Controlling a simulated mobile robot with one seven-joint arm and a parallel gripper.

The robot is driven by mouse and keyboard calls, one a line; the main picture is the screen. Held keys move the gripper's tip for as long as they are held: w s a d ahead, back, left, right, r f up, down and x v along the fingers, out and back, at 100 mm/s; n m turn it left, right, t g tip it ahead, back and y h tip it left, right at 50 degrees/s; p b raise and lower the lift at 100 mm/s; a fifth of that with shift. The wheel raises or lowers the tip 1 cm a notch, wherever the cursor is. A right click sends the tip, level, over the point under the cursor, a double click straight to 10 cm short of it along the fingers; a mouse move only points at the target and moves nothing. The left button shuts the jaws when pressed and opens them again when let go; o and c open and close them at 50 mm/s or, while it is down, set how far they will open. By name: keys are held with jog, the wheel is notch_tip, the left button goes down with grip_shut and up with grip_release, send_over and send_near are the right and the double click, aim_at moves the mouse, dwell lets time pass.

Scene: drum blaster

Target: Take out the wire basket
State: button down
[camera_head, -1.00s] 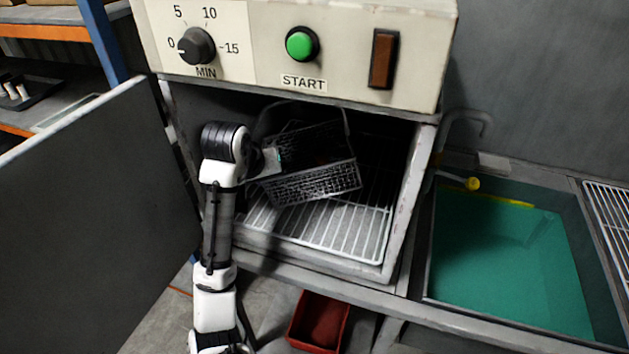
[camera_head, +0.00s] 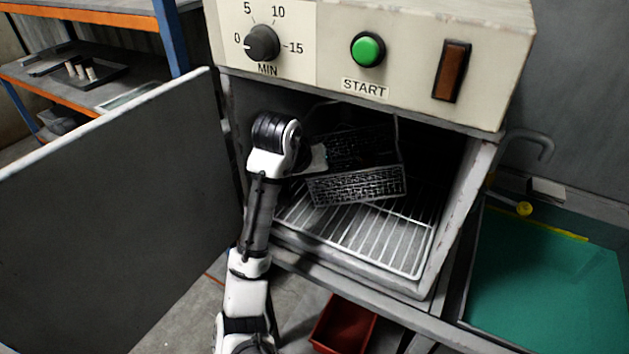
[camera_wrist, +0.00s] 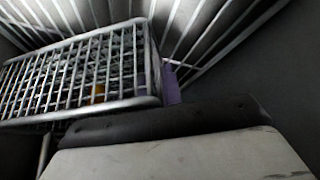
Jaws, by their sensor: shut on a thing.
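The wire basket (camera_head: 357,187) is dark mesh with a tall loop handle, inside the open cabinet chamber, tilted, over the white wire rack (camera_head: 350,238). It appears raised off the rack, though its underside is hard to see. My gripper (camera_head: 319,160) reaches into the chamber from the left and is shut on the basket at its left side. The exact contact is too dark to make out. In the wrist view the basket (camera_wrist: 75,78) fills the upper left, with small orange and purple things showing through or behind its mesh.
A sink with a green bottom (camera_head: 545,280) is at the right. A red bin (camera_head: 343,325) stands on the floor below. Shelves (camera_head: 95,85) stand far left.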

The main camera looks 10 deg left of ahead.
notch_tip(320, 180, up, 3)
jog(key=shift+s+f, duration=0.1)
jog(key=shift+f, duration=0.05)
jog(key=s+a+b, duration=0.1)
jog(key=s+a, duration=0.1)
jog(key=s, duration=0.6)
jog(key=s+a+b, duration=0.1)
jog(key=s+a, duration=0.2)
jog(key=s, duration=0.6)
jog(key=shift+a, duration=0.25)
jog(key=shift+f, duration=0.1)
